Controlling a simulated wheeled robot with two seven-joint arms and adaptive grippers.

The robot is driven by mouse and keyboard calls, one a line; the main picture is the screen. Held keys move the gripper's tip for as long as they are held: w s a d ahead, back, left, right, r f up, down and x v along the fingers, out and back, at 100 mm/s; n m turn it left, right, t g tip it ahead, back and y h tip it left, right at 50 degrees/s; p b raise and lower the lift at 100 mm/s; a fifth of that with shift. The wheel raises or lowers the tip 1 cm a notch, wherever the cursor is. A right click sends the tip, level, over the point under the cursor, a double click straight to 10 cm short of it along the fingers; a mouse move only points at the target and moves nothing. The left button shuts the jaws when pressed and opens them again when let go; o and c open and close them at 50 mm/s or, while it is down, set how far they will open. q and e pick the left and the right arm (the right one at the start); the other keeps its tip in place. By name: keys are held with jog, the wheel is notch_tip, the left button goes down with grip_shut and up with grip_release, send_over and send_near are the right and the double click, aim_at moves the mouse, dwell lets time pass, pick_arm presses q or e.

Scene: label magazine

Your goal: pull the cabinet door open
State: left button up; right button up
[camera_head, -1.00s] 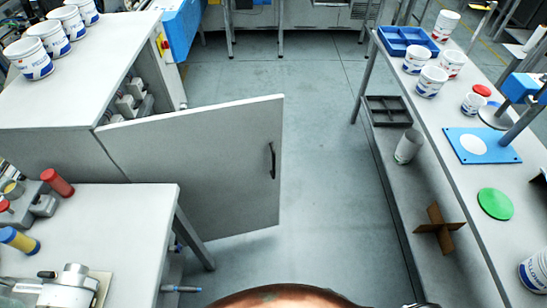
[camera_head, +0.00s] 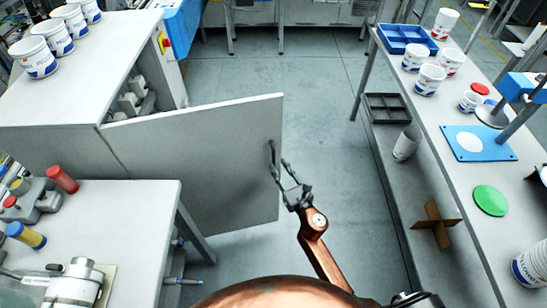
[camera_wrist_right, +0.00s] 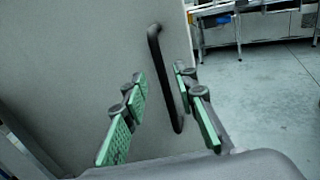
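The grey cabinet door (camera_head: 195,165) stands swung well out from the white-topped cabinet (camera_head: 50,110). Its dark bar handle (camera_head: 272,153) is upright near the door's free edge. My right gripper (camera_head: 278,172) is at the handle. In the right wrist view, the handle (camera_wrist_right: 165,75) shows between the spread green finger pads of the right gripper (camera_wrist_right: 160,85), nearer the right-hand finger. The fingers are apart and not closed on it; I cannot tell how deep the handle lies between them. My left gripper is not in view.
A low bench (camera_head: 110,215) with tools stands left, before the door. A long table (camera_head: 460,120) with tubs, a blue tray (camera_head: 405,38) and a green disc (camera_head: 490,200) runs along the right. The floor (camera_head: 320,120) between is clear.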

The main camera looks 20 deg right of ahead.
aim_at(274, 158)
jog(key=shift+w+a, duration=0.2)
jog(key=shift+w, duration=1.2)
jog(key=shift+w+a, duration=0.2)
jog(key=shift+w, duration=1.15)
jog(key=shift+c, duration=0.3)
grip_shut()
